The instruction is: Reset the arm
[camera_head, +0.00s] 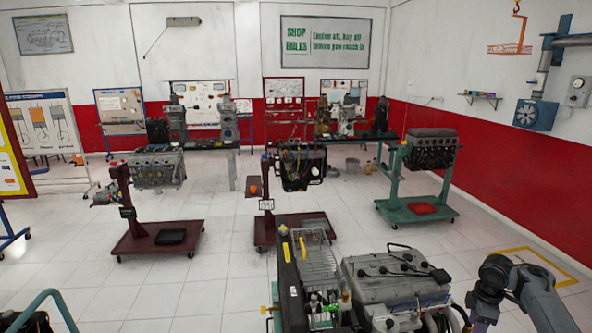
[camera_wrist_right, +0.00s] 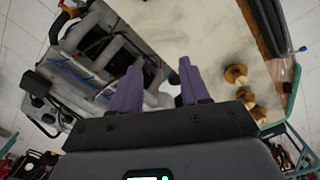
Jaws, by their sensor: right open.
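My right arm (camera_head: 520,290) comes in at the lower right of the head view, beside the grey engine (camera_head: 395,280). Its gripper fingertips cannot be made out there. In the right wrist view my right gripper (camera_wrist_right: 158,78) shows two purple fingers spread apart with nothing between them. The engine (camera_wrist_right: 85,60) lies under and to the left of the fingers in that view. A pale flat surface (camera_wrist_right: 190,30) is to their upper right. My left gripper is not in view.
Several brass-coloured knobs (camera_wrist_right: 236,75) lie right of the fingers. A narrow bench with a wire basket (camera_head: 315,255) stands left of the engine. Engine stands (camera_head: 160,235) and a green stand (camera_head: 415,205) are farther back. White tiled floor between them is open.

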